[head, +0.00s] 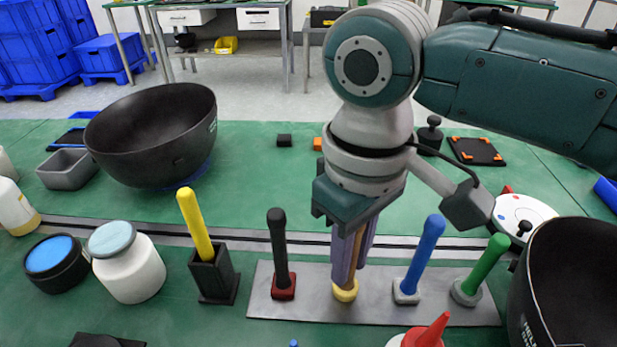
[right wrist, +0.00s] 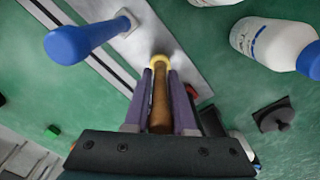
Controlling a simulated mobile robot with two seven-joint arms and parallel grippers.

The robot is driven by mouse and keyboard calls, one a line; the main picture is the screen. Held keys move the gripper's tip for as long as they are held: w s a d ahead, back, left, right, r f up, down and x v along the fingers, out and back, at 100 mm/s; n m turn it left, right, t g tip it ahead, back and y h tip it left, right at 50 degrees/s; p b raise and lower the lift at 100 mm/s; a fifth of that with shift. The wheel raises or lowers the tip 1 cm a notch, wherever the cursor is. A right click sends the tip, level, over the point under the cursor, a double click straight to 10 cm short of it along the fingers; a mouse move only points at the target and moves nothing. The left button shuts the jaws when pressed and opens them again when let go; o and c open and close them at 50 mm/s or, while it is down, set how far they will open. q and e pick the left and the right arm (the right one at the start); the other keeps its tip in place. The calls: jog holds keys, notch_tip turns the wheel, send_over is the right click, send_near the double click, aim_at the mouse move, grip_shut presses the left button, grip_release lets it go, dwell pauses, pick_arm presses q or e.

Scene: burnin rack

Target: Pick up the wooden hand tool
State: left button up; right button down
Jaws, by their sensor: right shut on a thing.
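The wooden hand tool (head: 357,243) stands upright in a yellow ring holder (head: 345,291) on a grey metal plate (head: 262,303). My right gripper (head: 350,262) comes down from above and is shut on the tool, with a purple finger on each side of it. The right wrist view shows the brown tool (right wrist: 160,105) between the two purple fingers, its lower end at the yellow ring (right wrist: 160,60). My gripper hides the tool's upper part in the head view. My left gripper is not in view.
On the same plate stand a black-handled tool (head: 279,245) to the left, and a blue-handled tool (head: 425,252) and a green-handled tool (head: 485,265) to the right. A yellow stick (head: 195,225) stands in a black holder. Large black bowls (head: 150,135) stand back left and front right (head: 570,290).

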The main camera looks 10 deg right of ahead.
dwell(0.3)
pick_arm(q)
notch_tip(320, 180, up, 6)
jog(key=p, duration=0.5)
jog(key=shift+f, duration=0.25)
pick_arm(e)
notch_tip(320, 180, up, 20)
dwell(0.6)
